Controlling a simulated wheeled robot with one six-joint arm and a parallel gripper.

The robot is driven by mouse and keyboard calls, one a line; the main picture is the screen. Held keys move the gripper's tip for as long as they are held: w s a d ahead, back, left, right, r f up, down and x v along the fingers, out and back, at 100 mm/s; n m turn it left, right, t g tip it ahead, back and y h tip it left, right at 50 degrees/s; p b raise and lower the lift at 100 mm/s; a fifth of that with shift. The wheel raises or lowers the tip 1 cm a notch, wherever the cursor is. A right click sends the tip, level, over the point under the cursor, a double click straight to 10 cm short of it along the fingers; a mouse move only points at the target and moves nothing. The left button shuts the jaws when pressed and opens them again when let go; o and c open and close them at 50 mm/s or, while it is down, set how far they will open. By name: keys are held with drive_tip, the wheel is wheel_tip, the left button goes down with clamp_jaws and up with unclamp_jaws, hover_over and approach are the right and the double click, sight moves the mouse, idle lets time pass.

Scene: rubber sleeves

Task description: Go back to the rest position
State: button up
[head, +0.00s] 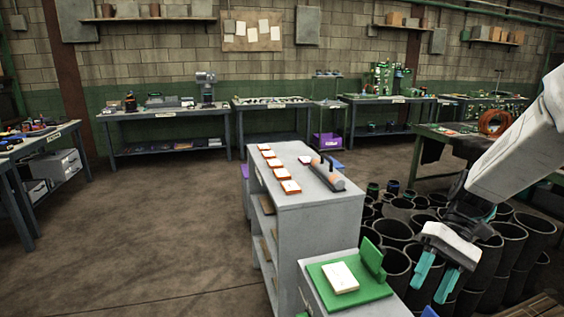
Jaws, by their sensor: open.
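My gripper (436,279) is at the lower right of the head view, at the end of my white arm. Its two teal fingers point down and stand apart, with nothing seen between them. It hangs to the right of the low grey cabinet (376,308), in front of dark sleeves. A green stand (372,287) with a white card (340,277) on it sits on that low cabinet, to the left of my gripper. The gripper appears apart from all of these.
Several black sleeves (393,231) crowd the floor below and behind my arm. A taller grey cabinet (296,235) bears orange-edged white cards (290,187) and a grey-and-orange cylinder (327,175). Benches line the back wall. The floor at left (140,230) is clear.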

drive_tip(key=s+r+t+h, duration=0.1)
drive_tip(key=s+r, duration=0.1)
drive_tip(key=s, duration=0.1)
drive_tip(key=s+r+m+t+h, duration=0.1)
drive_tip(key=s+h, duration=0.1)
drive_tip(key=s, duration=0.2)
drive_tip(key=s+a+r+t+h, duration=0.1)
drive_tip(key=s+r+h, duration=0.1)
drive_tip(key=s, duration=0.1)
drive_tip(key=shift+s+r+t, duration=0.25)
drive_tip(key=shift+r+t, duration=0.05)
drive_tip(key=s+a+r+n+t+h, duration=0.1)
drive_tip(key=s+r+t, duration=0.2)
drive_tip(key=s, duration=0.3)
drive_tip(key=shift+a+r+t+h, duration=0.4)
drive_tip(key=shift+r, duration=0.05)
